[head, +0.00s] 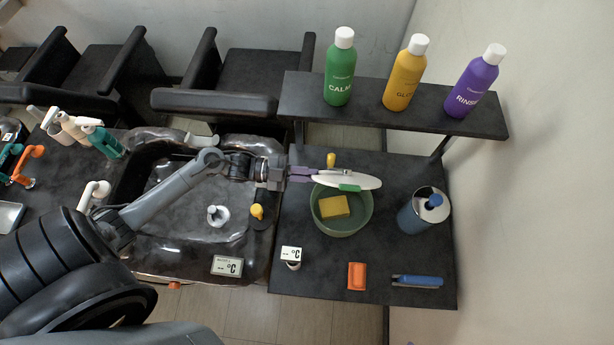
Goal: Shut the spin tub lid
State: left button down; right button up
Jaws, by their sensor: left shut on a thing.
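The spin tub (343,230) is a round, translucent green bowl on the dark side table, with a yellow sponge (334,206) inside. Its white lid (363,181) is a thin disc with a green piece on its front edge. The lid is tilted, seen almost edge-on, over the back of the tub, and the tub's mouth is open toward me. My left gripper (312,174) comes in from the left with purple fingers, shut on the lid's left edge. Whether the lid touches the tub's rim, I cannot tell. My right gripper is out of view.
A blue canister (416,214) stands right of the tub. A shelf (300,98) with three bottles overhangs behind. A black basin (185,240) is left.

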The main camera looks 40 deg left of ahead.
pick_arm(q)
jog(key=c, duration=1)
grip_release()
